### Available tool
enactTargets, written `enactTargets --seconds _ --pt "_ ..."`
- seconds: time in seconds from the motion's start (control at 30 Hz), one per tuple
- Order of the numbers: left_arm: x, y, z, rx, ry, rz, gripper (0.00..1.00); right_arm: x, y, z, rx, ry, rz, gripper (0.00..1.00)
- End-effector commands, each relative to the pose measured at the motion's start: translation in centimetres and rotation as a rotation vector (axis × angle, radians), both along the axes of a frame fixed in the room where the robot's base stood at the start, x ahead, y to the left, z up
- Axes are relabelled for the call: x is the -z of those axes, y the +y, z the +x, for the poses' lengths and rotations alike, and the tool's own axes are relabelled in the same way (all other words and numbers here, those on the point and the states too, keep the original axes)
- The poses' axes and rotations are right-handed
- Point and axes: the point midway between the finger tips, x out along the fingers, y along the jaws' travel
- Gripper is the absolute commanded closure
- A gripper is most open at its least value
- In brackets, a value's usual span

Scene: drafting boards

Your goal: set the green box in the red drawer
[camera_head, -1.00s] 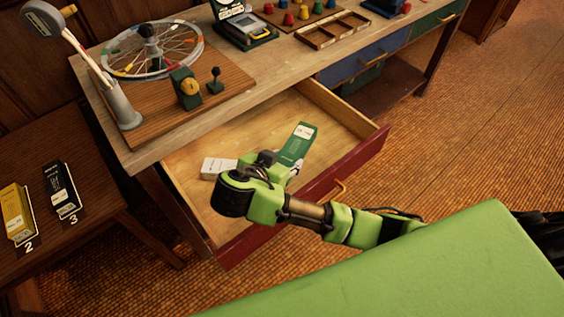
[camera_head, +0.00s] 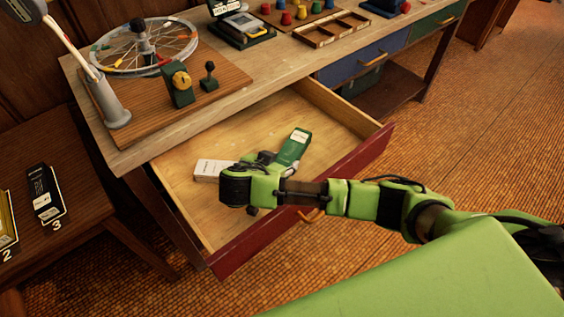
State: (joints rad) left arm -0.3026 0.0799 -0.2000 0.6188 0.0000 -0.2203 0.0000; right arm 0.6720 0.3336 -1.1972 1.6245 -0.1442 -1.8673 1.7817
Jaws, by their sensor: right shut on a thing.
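The red drawer (camera_head: 305,207) is pulled open under the bench, with a bare wooden inside. The green box (camera_head: 294,146) has a white label and is inside the drawer's outline, tilted toward the upper right in the picture. My right gripper (camera_head: 276,162) is over the drawer, shut on the lower end of the green box. The wrist hides part of the fingers. I cannot tell whether the box touches the drawer bottom. My left gripper is not in view.
A white box (camera_head: 213,171) lies in the drawer, left of my right gripper. The bench top (camera_head: 225,105) above holds a spoked wheel (camera_head: 144,47) and a wooden tray (camera_head: 331,28). A side table at left holds a black box (camera_head: 45,193). The drawer's left front is bare.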

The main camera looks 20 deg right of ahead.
Motion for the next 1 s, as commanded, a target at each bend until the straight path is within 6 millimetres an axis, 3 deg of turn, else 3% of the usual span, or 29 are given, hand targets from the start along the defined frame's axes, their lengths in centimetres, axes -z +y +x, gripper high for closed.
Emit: enactTargets --seconds 0.17,0.2,0.23,0.67,0.83,1.0 --pt "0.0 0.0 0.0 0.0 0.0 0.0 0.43 0.0 0.0 0.0 0.0 -0.002 0.001 0.9" --pt "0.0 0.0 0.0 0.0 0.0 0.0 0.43 0.1 0.1 0.0 -0.001 0.001 0.002 0.52" --pt "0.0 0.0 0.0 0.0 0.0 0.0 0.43 0.1 0.0 0.0 -0.001 0.001 0.002 0.46" --pt "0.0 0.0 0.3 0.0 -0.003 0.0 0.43 -0.3 0.5 -0.3 -0.002 0.0 0.003 0.46" --pt "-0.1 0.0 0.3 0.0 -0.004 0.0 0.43 -1.9 2.1 -1.8 -0.004 0.0 0.007 0.46" --pt "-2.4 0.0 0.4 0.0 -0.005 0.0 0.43 -4.7 4.1 -3.8 0.0 0.004 0.006 0.46"
